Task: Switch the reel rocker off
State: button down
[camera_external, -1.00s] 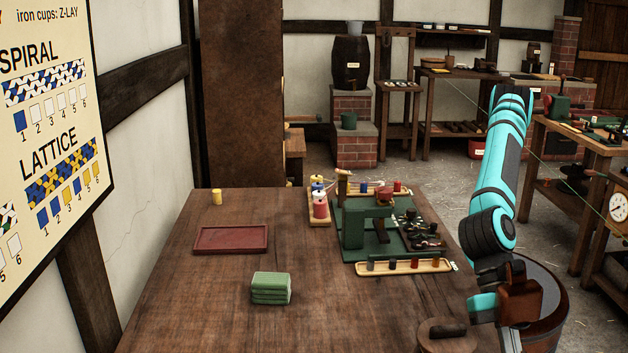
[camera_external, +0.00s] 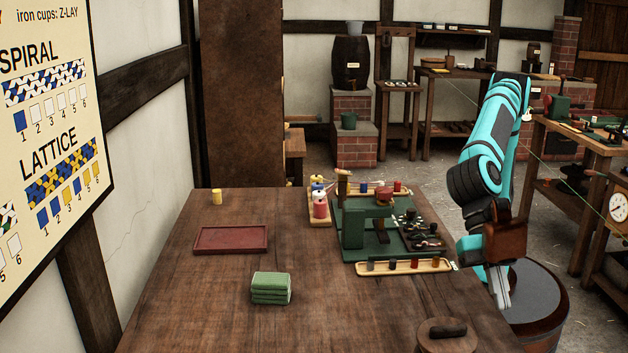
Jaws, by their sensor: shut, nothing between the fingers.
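A round wooden piece with a dark bar across its top (camera_external: 447,332) sits at the near right edge of the table, cut off by the picture's bottom. It may be the reel rocker, but I cannot tell for sure, nor which way it is set. My gripper (camera_external: 503,298) is shut and empty, its fingers pointing down. It appears to the right of the round piece and apart from it, beyond the table's right edge in the picture.
A green machine (camera_external: 354,228) with small parts stands on the table (camera_external: 200,300). A long wooden tray (camera_external: 405,267) lies before it. A dark red tray (camera_external: 231,239) and a folded green cloth (camera_external: 271,288) lie left. The table's near middle is clear.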

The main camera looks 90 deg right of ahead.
jog(key=shift+w+r+m+g, duration=0.1)
jog(key=shift+m+g, duration=0.2)
jog(key=shift+g, duration=0.2)
jog(key=x, duration=0.4)
jog(key=d+f+x, duration=0.1)
jog(key=x, duration=0.7)
jog(key=shift+d+f, duration=0.2)
jog(key=shift+s+f, duration=0.25)
jog(key=shift+f, duration=0.3)
